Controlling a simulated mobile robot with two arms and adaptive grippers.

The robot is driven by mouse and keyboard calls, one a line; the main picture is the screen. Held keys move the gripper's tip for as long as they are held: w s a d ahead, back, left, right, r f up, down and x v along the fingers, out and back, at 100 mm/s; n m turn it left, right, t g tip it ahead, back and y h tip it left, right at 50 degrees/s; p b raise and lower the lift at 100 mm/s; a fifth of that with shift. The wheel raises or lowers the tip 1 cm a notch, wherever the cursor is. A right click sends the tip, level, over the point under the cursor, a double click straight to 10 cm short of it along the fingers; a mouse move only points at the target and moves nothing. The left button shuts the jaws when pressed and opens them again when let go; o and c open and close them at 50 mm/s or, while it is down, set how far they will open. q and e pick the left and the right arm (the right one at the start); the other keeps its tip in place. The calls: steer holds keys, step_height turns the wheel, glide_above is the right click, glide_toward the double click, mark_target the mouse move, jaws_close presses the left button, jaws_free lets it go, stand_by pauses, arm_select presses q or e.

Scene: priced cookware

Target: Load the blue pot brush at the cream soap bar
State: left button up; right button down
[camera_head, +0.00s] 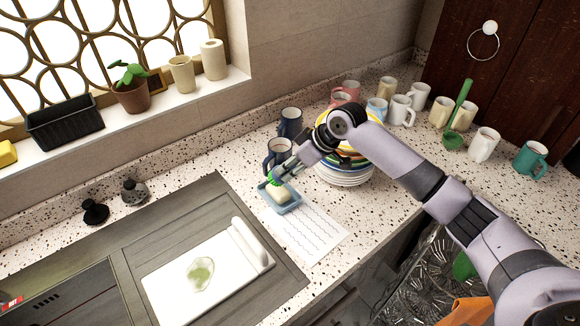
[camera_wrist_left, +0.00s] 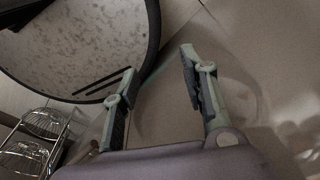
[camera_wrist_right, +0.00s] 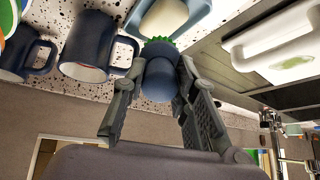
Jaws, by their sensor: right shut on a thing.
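The blue pot brush (camera_wrist_right: 160,78) with green bristles (camera_wrist_right: 158,43) is in my right gripper (camera_wrist_right: 160,72), which is shut on it. In the head view my right gripper (camera_head: 284,171) is over the counter, with the green bristles (camera_head: 272,182) just at the soap. The cream soap bar (camera_head: 281,194) lies in a blue dish (camera_head: 293,204); it also shows in the right wrist view (camera_wrist_right: 164,18). The bristles overlap the soap's near edge in that view; I cannot tell whether they touch. My left gripper (camera_wrist_left: 156,66) is open and empty, away from the counter.
Dark blue mugs (camera_head: 277,152) stand beside the dish, and stacked plates (camera_head: 343,174) stand to its right. A paper sheet (camera_head: 308,233) lies in front. A white tray (camera_head: 180,285) with a greenish patch rests by the sink. Several mugs stand at the back right.

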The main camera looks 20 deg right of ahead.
steer(key=shift+r+p, duration=1.85)
steer(key=shift+r, duration=0.3)
steer(key=shift+f, duration=0.1)
